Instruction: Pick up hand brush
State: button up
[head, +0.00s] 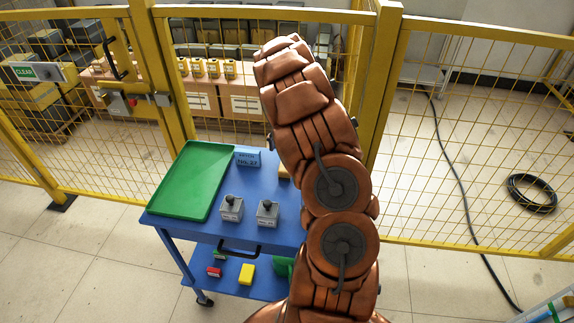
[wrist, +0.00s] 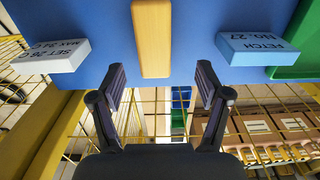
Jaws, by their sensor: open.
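A tan, wood-coloured bar, which looks like the hand brush (wrist: 152,38), lies on the blue cart top in the wrist view, at top centre. Any bristles are hidden. In the head view only a small tan edge of it (head: 284,172) shows beside my arm. My gripper (wrist: 161,80) is open and empty in the wrist view, its two fingers apart on either side of the bar's near end. I cannot tell the height gap between them. My arm hides the gripper in the head view.
A yellow mesh fence (head: 450,130) stands behind.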

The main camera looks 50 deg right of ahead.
jog(key=f+p, duration=0.2)
jog(key=f, duration=0.1)
jog(key=s+f, duration=0.1)
jog(key=f, duration=0.1)
jog(key=shift+f+p, duration=0.15)
jog(key=shift+p, duration=0.25)
jog(key=shift+f, duration=0.65)
jog(key=c, duration=1.3)
jog(key=shift+o, duration=0.2)
notch_tip(320, 180, up, 10)
jog(key=b, duration=0.3)
